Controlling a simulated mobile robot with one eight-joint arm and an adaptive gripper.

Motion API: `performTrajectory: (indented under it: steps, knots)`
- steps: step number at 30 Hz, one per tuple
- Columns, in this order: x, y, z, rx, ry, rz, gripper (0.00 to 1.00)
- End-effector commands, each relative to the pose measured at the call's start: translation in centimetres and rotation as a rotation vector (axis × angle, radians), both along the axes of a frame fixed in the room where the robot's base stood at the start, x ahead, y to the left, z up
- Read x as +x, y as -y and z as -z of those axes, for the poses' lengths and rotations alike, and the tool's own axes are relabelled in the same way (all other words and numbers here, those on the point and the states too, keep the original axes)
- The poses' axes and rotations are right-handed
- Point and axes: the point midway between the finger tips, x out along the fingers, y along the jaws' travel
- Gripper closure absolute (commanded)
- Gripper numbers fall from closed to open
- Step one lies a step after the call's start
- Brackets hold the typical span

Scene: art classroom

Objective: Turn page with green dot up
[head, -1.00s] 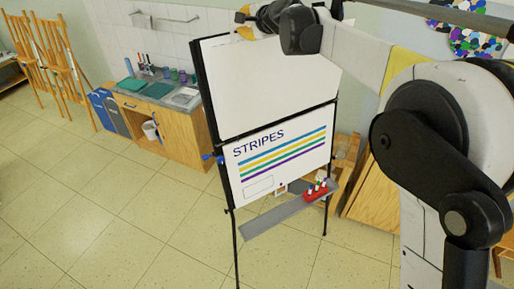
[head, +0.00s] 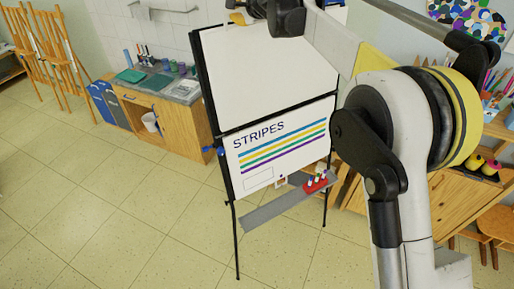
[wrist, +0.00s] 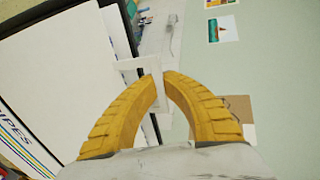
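A flip chart easel with a black frame stands in the middle of the head view. Its upper half is a blank white sheet (head: 255,70). Its lower half is a page reading "STRIPES" (head: 285,140) with blue, yellow, green and purple stripes. No green dot shows. My gripper (wrist: 161,80) is beyond the easel's top edge; a yellow finger shows in the head view (head: 237,18). In the wrist view its yellow fingertips are close together, with a thin white strip (wrist: 157,95) between them. I cannot tell whether they grip it. The chart fills the left of that view.
A sink counter (head: 170,85) stands behind on the left, wooden easels (head: 60,50) farther left, and wooden shelving (head: 440,205) at the right. The tiled floor (head: 110,210) in front is clear.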

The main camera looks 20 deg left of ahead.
Motion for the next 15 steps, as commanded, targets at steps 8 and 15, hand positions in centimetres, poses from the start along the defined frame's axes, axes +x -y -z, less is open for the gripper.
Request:
performTrajectory:
  steps: [8,15]
  knots:
    - [1.7,-2.0,0.4,-0.001,0.000,0.000,1.00]
    - [3.1,-3.7,0.7,0.000,0.000,-0.001,1.00]
